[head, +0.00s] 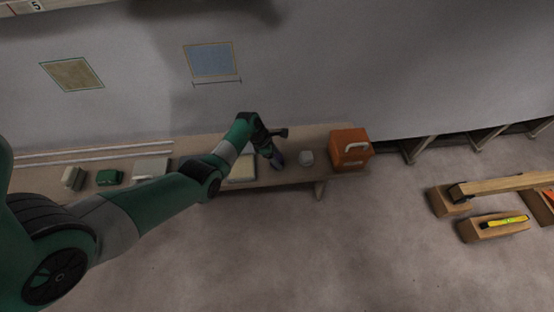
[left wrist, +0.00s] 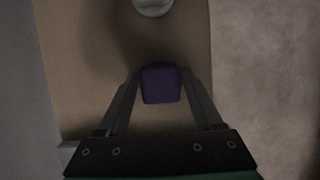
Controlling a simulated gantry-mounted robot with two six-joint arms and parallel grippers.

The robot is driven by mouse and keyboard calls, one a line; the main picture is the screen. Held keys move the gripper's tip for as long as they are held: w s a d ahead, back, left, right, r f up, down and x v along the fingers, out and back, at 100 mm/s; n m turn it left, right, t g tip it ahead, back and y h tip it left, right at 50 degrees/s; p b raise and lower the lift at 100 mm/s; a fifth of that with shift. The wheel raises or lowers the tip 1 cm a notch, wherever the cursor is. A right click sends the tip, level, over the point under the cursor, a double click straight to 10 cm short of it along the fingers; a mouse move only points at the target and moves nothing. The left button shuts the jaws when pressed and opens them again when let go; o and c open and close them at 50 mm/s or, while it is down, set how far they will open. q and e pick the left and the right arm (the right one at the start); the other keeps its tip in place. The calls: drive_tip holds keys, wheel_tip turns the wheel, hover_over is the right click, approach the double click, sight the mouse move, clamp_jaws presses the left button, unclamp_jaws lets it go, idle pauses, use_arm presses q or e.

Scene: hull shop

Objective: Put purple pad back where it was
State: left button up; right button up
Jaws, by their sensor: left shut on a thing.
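The purple pad (left wrist: 160,84) is a small dark purple block between the two fingers of my left gripper (left wrist: 160,88) in the left wrist view. In the head view the pad (head: 277,159) shows small below my left gripper (head: 270,151), over the bench near its right end. The left gripper is shut on the pad. I cannot tell whether the pad touches the bench top (left wrist: 85,60). My right gripper is in neither view.
A round pale object (head: 306,157) stands just right of the pad, and an orange box (head: 350,148) with a white handle is at the bench's right end. A pale block (head: 242,169) lies left of the gripper. A green item (head: 109,177) is farther left.

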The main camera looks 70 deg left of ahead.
use_arm(q)
drive_tip(key=o, duration=0.8)
drive_tip(key=shift+f, duration=0.15)
drive_tip(key=o, duration=0.5)
drive_tip(key=shift+c, duration=0.2)
drive_tip(key=shift+r, duration=0.3)
drive_tip(key=p+v, duration=0.8)
drive_tip(key=v, duration=0.3)
drive_tip(key=shift+s+r, duration=0.2)
drive_tip(key=shift+r, duration=0.15)
drive_tip(key=shift+a, duration=0.1)
